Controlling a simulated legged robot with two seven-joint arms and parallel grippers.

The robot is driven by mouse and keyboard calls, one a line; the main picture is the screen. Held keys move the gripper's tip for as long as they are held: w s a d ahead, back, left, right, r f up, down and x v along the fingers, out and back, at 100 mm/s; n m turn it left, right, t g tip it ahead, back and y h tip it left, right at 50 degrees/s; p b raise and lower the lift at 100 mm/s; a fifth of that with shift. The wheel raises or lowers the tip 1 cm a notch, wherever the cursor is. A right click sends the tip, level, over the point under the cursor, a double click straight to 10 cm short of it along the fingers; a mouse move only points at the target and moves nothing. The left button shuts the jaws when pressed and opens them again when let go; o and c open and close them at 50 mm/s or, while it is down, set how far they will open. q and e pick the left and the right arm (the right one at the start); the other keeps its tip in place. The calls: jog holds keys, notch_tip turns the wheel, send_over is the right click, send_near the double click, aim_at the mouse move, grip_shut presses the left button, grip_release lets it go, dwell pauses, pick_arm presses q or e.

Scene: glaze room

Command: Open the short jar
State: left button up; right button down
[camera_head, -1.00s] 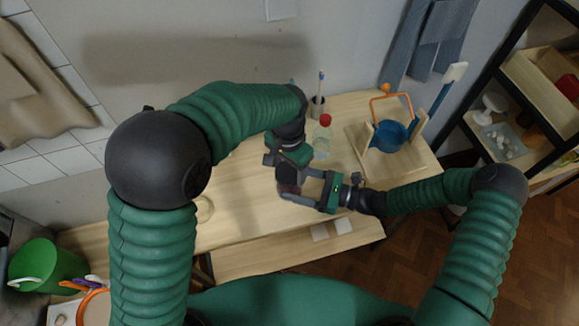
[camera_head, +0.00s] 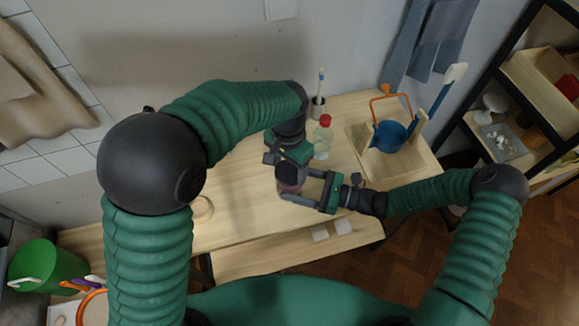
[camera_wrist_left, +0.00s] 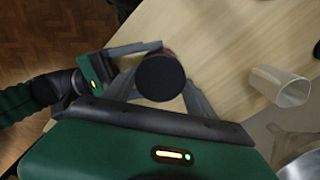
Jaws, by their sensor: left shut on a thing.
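The short jar (camera_head: 289,187) stands near the table's front edge, with a dark reddish body and a round black lid. The lid (camera_wrist_left: 160,77) shows from above in the left wrist view. My left gripper (camera_head: 287,168) comes down from above, shut on the lid, with one finger on each side of it. My right gripper (camera_head: 303,186) reaches in from the right, low on the jar, its fingers on either side of the body. It appears shut on the jar; the contact is partly hidden. I cannot see a gap between lid and body.
A clear bottle with a red cap (camera_head: 323,138) stands behind the jar, beside a dark cup (camera_head: 317,107) with a brush. The table left of the jar is mostly clear.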

aim_at(289, 170)
pick_arm(q)
jog(key=shift+r, duration=0.55)
pick_arm(e)
jog(key=shift+r, duration=0.1)
pick_arm(q)
notch_tip(289, 170, up, 3)
jog(key=shift+w+r, duration=0.1)
jog(key=shift+r, duration=0.45)
pick_arm(e)
jog(key=shift+c, duration=0.7)
grip_release()
